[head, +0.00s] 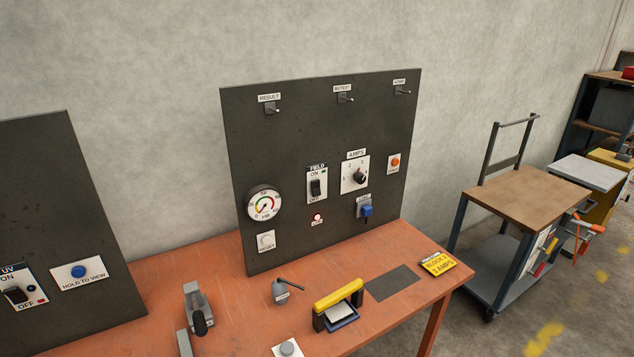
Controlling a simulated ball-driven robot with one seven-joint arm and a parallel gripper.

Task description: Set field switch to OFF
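The field switch (316,188) is a black rocker on a white plate with a FIELD label, near the middle of the dark upright panel (290,130). ON is printed above the rocker and OFF below it. A small dark green square sits at the plate's upper right. The rocker is too small to tell surely which way it is tipped. Nothing covers the switch. My gripper is not in view.
A cart (530,190) stands right.

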